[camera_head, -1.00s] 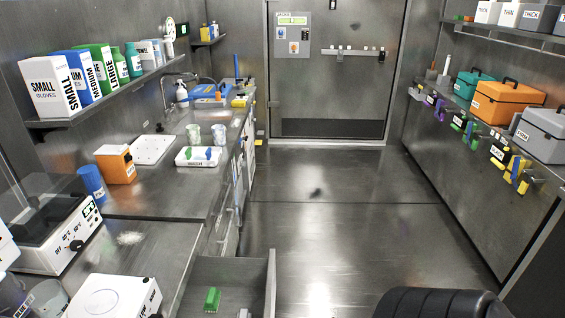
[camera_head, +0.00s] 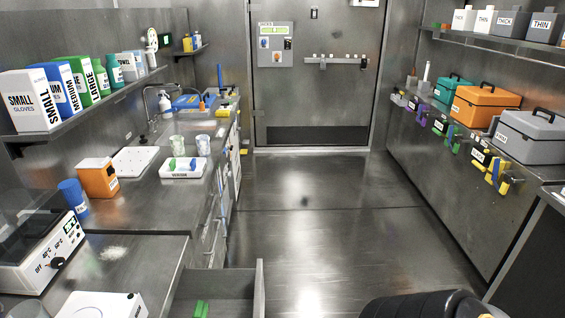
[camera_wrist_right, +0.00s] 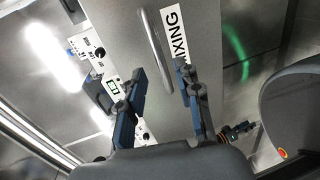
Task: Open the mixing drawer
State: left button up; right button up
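In the right wrist view, a grey drawer front (camera_wrist_right: 118,22) carries a white label reading "MIXING" (camera_wrist_right: 175,35) and a metal bar handle (camera_wrist_right: 152,45). My right gripper (camera_wrist_right: 162,78) is open. Its two dark fingers are spread, with the lower end of the handle appearing between them; I cannot tell if they touch it. In the head view, a grey drawer (camera_head: 260,288) stands pulled out at the bottom, with a green object (camera_head: 201,309) inside. Its front and label are out of frame there. My left gripper is not in view.
The steel counter (camera_head: 130,262) holds a white device with a knob (camera_head: 45,250), an orange box (camera_head: 98,178) and a blue cylinder (camera_head: 73,197). The floor (camera_head: 320,215) beyond the drawer is clear. Coloured cases (camera_head: 480,103) line the right-hand bench.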

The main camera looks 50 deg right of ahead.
jog(key=v, duration=0.5)
jog(key=shift+s+d, duration=0.25)
jog(key=shift+s, duration=0.1)
